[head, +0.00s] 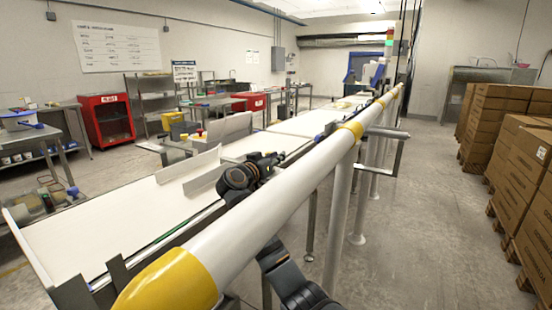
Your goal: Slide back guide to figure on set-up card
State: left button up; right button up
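Two thin upright pale guide plates stand on the white belt, a far one (188,165) and a near one (207,181), with a strip of belt between them. I cannot tell where any scale or figure for the back guide is. No set-up card can be made out for certain; a small white sign (184,71) stands farther back, its text too small to read. My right gripper (272,158) is at the belt's near edge, right of the near plate and apart from it. Its fingers are too small and dark to judge. My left gripper is out of view.
A long white rail with yellow bands (300,178) runs diagonally in front of the belt (100,225) and hides part of my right arm. Stacked cartons (525,185) stand on pallets at right. A red cabinet (106,120) and benches stand at left. The near belt is bare.

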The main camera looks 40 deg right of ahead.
jog(key=shift+o, duration=0.5)
jog(key=shift+s+a, duration=0.1)
jog(key=shift+a, duration=0.2)
jog(key=v, duration=1.1)
jog(key=shift+a, duration=0.15)
jog(key=shift+s, duration=0.1)
